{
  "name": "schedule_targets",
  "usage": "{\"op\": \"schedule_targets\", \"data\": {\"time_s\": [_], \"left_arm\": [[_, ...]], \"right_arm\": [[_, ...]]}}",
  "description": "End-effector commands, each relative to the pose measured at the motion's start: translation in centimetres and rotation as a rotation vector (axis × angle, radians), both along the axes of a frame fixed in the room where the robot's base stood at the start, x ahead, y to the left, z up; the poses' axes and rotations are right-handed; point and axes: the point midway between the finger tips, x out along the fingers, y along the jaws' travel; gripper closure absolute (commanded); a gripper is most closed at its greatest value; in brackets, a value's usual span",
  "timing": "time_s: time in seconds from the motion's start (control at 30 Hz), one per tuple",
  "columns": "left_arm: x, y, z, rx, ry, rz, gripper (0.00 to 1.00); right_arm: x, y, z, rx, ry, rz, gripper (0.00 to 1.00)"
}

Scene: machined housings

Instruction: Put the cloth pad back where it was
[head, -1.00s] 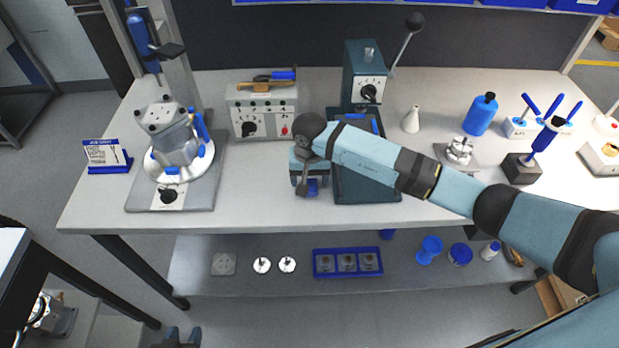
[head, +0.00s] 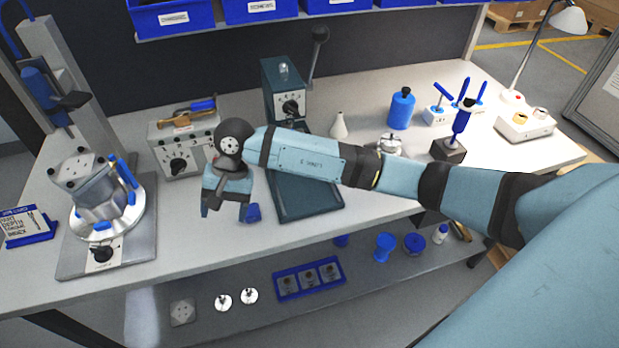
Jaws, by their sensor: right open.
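My right gripper (head: 225,209) is open above the front part of the bench, its two fingers pointing down with nothing visible between them. My left gripper is not in view.
A round fixture with a grey housing (head: 90,182) stands on a plate at the left. A control box (head: 183,150) is behind my gripper. A blue bottle (head: 401,108) and white cone (head: 339,125) stand behind my arm. Bench (head: 190,235) is clear in front of my gripper.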

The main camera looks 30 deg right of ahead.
Motion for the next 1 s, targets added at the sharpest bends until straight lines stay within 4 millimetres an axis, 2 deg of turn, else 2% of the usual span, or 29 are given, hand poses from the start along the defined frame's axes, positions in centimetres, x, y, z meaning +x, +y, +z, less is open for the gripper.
{"op": "schedule_targets", "data": {"time_s": [0.03, 0.1, 0.2, 0.27, 0.37, 0.43, 0.47, 0.57, 0.6, 0.67, 0.7, 0.8, 0.9, 1.0], "left_arm": [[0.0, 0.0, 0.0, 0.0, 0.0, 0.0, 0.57], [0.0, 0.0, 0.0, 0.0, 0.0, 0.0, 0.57], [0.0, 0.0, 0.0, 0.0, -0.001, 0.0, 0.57], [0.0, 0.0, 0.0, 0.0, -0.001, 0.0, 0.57], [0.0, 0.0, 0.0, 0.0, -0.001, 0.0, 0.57], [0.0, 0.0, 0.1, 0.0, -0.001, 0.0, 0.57], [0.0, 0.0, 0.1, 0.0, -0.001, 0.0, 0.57], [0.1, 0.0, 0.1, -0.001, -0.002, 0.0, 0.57], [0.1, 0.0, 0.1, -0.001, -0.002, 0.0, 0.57], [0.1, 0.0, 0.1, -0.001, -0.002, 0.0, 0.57], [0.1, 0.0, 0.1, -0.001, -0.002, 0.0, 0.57], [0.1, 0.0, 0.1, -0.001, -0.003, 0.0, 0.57], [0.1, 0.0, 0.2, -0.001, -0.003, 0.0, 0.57], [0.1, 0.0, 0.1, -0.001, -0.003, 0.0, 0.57]], "right_arm": [[-2.7, 2.9, -0.9, 0.163, 0.118, -0.092, 0.31], [-5.5, 6.4, -0.4, 0.395, 0.321, -0.265, 0.31], [-8.1, 9.4, 1.6, 0.691, 0.673, -0.537, 0.31], [-8.7, 10.0, 2.9, 0.845, 0.915, -0.708, 0.31], [-8.6, 9.1, 4.2, 1.06, 1.36, -0.995, 0.31], [-8.1, 7.2, 3.8, 1.182, 1.7, -1.189, 0.31], [-7.9, 6.1, 3.3, 1.227, 1.853, -1.271, 0.31], [-7.9, 1.9, -0.1, 1.345, 2.388, -1.519, 0.31], [-8.4, 0.1, -2.0, -1.198, -2.272, 1.394, 0.31], [-9.6, -2.4, -5.2, -0.997, -2.077, 1.203, 0.31], [-10.9, -3.9, -7.4, -0.878, -1.95, 1.08, 0.31], [-14.6, -6.8, -12.3, -0.646, -1.659, 0.817, 0.31], [-18.3, -8.4, -15.6, -0.496, -1.443, 0.626, 0.31], [-20.6, -9.1, -17.3, -0.416, -1.316, 0.516, 0.31]]}}
